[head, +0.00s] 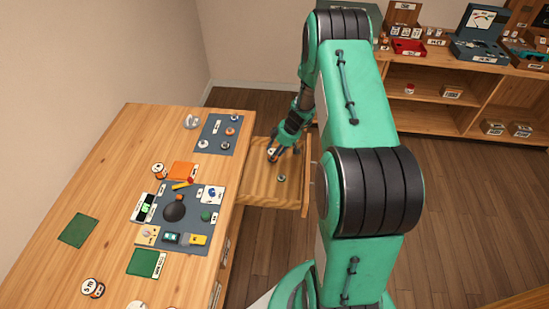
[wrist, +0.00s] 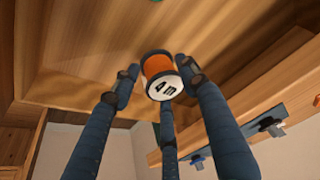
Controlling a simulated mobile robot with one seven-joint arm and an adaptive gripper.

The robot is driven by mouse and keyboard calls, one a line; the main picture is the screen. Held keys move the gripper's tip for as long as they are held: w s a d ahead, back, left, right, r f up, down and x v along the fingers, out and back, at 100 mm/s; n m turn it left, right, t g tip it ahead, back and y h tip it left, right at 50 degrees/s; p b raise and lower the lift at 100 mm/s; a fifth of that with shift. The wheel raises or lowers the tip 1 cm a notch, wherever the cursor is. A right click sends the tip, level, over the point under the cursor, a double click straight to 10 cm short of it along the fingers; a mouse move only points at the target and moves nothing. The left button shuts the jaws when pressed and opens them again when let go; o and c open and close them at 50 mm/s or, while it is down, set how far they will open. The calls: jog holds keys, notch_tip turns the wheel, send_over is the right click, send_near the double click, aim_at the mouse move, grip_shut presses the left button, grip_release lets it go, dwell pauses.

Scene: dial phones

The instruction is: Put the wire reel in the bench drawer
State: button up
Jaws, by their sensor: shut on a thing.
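The wire reel is an orange spool with white ends and dark print; it shows in the wrist view (wrist: 160,74) between the fingertips of my gripper (wrist: 158,82). My gripper is shut on it. In the head view my gripper (head: 274,153) is low at the open bench drawer (head: 262,195), within its outline, with a bit of orange at its fingertips. The drawer is pulled out from the right side of the bench (head: 115,180). Whether the reel touches the drawer floor cannot be told.
A small dark-and-green item (head: 281,178) lies in the drawer near my gripper. A dark mat (head: 187,239) holds several tools. Shelves (head: 455,108) stand at back right.

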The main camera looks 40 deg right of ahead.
jog(key=shift+f, duration=0.1)
jog(key=shift+f+b, duration=0.45)
jog(key=shift+f, duration=1.2)
jog(key=shift+f, duration=0.15)
jog(key=o, duration=1.2)
jog(key=shift+o, duration=0.2)
jog(key=shift+r, duration=0.2)
jog(key=shift+s+d+r, duration=0.1)
jog(key=shift+r, duration=0.2)
jog(key=p+v, duration=0.2)
jog(key=v, duration=0.9)
jog(key=shift+r, duration=0.1)
